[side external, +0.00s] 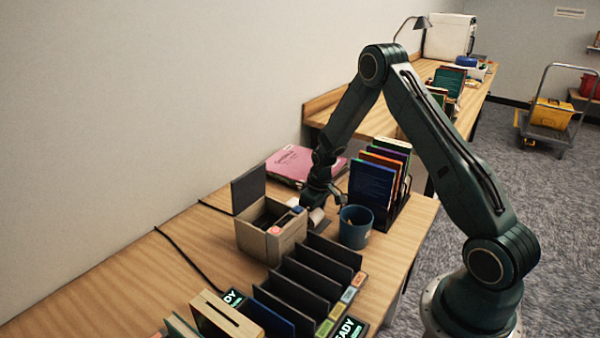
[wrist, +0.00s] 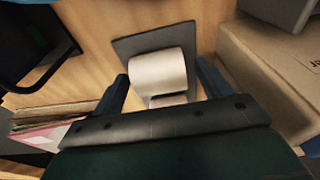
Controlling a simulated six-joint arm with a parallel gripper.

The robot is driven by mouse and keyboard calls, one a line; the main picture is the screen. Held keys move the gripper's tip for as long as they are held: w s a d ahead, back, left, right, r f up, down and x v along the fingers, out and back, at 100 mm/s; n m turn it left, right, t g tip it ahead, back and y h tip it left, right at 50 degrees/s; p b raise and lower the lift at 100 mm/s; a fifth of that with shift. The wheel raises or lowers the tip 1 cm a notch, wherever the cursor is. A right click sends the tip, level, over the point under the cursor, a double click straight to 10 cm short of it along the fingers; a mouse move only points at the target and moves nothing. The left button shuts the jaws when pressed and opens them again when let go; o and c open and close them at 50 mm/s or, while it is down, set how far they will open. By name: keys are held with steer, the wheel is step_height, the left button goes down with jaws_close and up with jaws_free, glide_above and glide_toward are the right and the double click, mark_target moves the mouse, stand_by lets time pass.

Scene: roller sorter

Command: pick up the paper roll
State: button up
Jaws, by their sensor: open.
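The white paper roll (wrist: 158,72) lies on a dark grey plate (wrist: 128,46) on the wooden desk in the wrist view. In the side view only a small pale part of the roll (side external: 317,216) shows below my gripper. My gripper (wrist: 162,82) is open, with one finger on the left of the roll and one on the right. Gaps show between the fingers and the roll. In the side view my gripper (side external: 319,199) points down close above the roll; its fingertips are hard to make out there.
A cardboard box (side external: 272,247) with an open dark lid stands beside the roll. A blue cup (side external: 355,228) is close on the other side. A rack of upright books (side external: 372,185) and a pink folder (side external: 292,163) are behind. Dark slotted dividers (side external: 310,275) stand in front.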

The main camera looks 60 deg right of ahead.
steer(key=c, duration=1.1)
steer(key=shift+r, duration=0.1)
step_height(320, 180, up, 20)
steer(key=shift+f, duration=0.1)
steer(key=shift+a, duration=0.1)
stand_by(0.6)
steer(key=w+a, duration=0.2)
steer(key=a, duration=0.2)
steer(key=w+a+f, duration=0.1)
steer(key=w+a, duration=0.1)
steer(key=a, duration=0.3)
steer(key=w+a, duration=0.2)
steer(key=a, duration=0.2)
steer(key=shift+a+f, duration=0.4)
